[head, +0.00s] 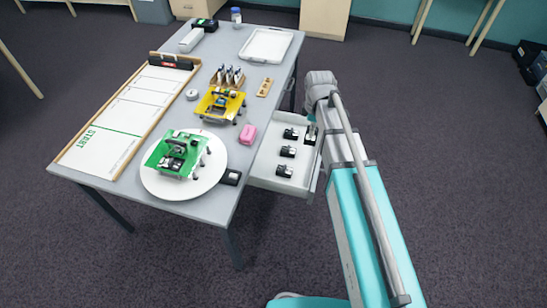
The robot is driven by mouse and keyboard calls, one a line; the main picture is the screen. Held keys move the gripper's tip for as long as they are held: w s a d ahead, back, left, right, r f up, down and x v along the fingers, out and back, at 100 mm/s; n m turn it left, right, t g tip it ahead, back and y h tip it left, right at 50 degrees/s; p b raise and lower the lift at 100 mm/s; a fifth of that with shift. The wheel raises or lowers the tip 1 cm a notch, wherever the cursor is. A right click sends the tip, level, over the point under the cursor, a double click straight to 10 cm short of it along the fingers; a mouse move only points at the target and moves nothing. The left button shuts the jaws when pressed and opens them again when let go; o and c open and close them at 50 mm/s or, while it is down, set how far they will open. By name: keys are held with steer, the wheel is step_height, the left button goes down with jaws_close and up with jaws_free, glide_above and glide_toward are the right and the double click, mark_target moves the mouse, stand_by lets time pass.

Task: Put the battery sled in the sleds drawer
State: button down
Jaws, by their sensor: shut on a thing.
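The open sleds drawer (262,172) sticks out from the right side of the grey table. Three small black-and-white sleds (287,152) lie in a column in it. My gripper (313,122) points down at the drawer's far right corner, mostly hidden by my wrist. It is shut on a dark battery sled (311,135), which shows just below it, tilted more upright than the others. I cannot tell whether this sled touches the drawer floor or wall. Another small black block (230,177) lies on the table's near right corner.
On the table (207,205) are a white round plate (212,183) with a green cart (176,155), a yellow cart (220,104), a pink block (248,134), a white tray (266,44) and a START track board (100,143). The drawer's near end has bare floor.

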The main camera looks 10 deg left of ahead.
steer(key=a+f+b, duration=0.2)
steer(key=f+b, duration=0.5)
steer(key=a+f+b, duration=0.3)
steer(key=f+b, duration=0.4)
steer(key=f, duration=0.1)
steer(key=shift+a+f, duration=0.15)
steer(key=shift+a, duration=0.1)
steer(key=b, duration=0.9)
glide_toward(306, 158)
steer(key=shift+s+a+f, duration=0.2)
steer(key=shift+s+f, duration=0.1)
steer(key=shift+s, duration=0.05)
steer(key=shift+w+d+f+b, duration=0.15)
steer(key=shift+w+f+b, duration=0.3)
steer(key=shift+f+b, duration=1.55)
steer(key=shift+b, duration=0.05)
steer(key=shift+f, duration=0.2)
